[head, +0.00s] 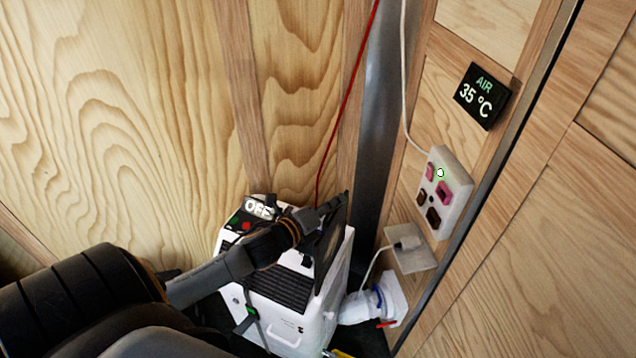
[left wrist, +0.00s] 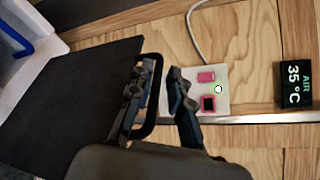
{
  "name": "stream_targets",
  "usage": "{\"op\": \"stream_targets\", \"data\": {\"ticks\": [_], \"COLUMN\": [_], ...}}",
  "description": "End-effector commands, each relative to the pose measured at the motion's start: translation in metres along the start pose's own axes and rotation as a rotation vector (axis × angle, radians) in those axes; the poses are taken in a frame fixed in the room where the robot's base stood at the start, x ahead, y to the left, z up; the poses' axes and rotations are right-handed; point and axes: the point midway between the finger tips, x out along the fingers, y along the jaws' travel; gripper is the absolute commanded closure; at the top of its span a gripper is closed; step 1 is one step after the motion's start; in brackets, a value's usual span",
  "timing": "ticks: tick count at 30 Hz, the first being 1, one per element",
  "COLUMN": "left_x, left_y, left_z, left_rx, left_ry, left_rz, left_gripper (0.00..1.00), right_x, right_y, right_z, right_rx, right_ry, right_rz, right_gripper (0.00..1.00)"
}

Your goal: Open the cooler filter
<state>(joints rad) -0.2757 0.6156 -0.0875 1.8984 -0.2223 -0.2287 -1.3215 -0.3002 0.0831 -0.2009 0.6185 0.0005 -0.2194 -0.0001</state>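The cooler (head: 335,265) is a white box with a black grille on top, low in the middle of the head view. A dark flat panel (head: 332,235), apparently its filter cover, stands steeply raised at the cooler's right side. In the left wrist view the panel (left wrist: 70,100) fills the left, with a black loop handle (left wrist: 152,62) on its edge. My left gripper (left wrist: 158,95) is at this handle, one finger inside the loop and the other outside, with a gap between the fingertips. In the head view my left arm partly hides the cooler. My right gripper is not in view.
The cooler's display (head: 258,207) reads OFF, beside red and green buttons. A socket box (head: 445,190) and an AIR 35 °C display (head: 482,96) are on the right wall. A white hose (head: 357,307) joins cooler and wall. A red cord (head: 345,105) hangs behind the cooler.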

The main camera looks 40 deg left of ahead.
Motion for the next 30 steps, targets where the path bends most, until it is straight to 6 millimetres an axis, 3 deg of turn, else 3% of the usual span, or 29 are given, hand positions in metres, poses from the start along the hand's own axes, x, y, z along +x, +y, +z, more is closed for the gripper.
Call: {"op": "stream_targets", "data": {"ticks": [15,21,30], "left_x": [-0.093,-0.109,-0.111], "left_y": [0.000,-0.001,-0.001], "left_z": [0.000,0.001,0.002], "left_rx": [0.000,0.001,0.002], "left_ry": [0.000,-0.002,-0.002], "left_rz": [-0.001,-0.002,-0.003], "left_gripper": [0.81,0.81,0.81], "right_x": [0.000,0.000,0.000], "right_y": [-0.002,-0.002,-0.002], "right_z": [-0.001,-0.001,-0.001], "right_rx": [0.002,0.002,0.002], "right_ry": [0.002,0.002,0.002], "right_rz": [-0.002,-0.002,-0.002], "right_gripper": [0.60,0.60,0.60]}}
